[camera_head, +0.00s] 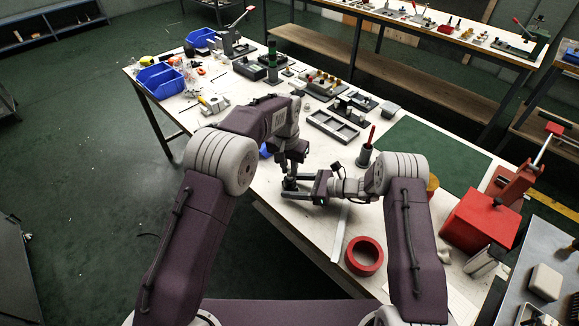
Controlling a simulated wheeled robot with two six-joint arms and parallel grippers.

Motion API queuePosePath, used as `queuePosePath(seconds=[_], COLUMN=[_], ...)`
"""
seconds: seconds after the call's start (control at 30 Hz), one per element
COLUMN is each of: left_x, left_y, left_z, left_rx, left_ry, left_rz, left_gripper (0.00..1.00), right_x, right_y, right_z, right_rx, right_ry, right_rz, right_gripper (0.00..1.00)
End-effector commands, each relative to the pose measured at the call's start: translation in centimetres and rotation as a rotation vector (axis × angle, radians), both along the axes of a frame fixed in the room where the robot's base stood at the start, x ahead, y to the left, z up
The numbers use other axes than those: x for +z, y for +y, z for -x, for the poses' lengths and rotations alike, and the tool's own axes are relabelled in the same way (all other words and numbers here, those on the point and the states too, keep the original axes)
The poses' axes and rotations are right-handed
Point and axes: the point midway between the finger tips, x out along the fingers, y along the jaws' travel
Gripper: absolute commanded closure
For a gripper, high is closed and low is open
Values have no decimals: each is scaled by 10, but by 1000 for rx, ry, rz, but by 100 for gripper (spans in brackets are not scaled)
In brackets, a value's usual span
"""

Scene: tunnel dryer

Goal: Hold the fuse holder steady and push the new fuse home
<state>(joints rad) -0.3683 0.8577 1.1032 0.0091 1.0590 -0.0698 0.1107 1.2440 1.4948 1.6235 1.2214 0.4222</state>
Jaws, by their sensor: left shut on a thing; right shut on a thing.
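My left gripper (291,176) points down from above near the table's front edge. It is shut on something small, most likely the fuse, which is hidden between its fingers. My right gripper (294,191) reaches in level from the right, just below the left one. It is shut on a small dark thing (289,184), most likely the fuse holder, at the table top. The two grippers are close together, one above the other. The fuse itself is too small and hidden to make out, so I cannot tell how deep it sits.
A red tape roll (364,256) lies near the front edge, beside a metal ruler (340,232). A red box (480,220) stands at the right.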

Motion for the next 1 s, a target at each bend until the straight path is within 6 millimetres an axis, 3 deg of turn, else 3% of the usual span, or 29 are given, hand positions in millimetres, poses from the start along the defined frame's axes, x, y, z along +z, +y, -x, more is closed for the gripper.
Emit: queuePosePath(seconds=[0.87,0.9,0.97,1.0], left_x=[-22,-22,-22,-22], left_y=[0,0,0,0], left_z=[0,0,0,0], left_rx=[0,0,0,0], left_ry=[1,0,0,0], left_rz=[0,0,0,0], left_gripper=[100,73,56,56], right_x=[0,0,0,0], right_y=[0,0,0,0], right_z=[0,0,0,0], right_rx=[0,0,0,0], right_ry=[0,0,0,0], right_rz=[0,0,0,0], right_gripper=[76,76,76,76])
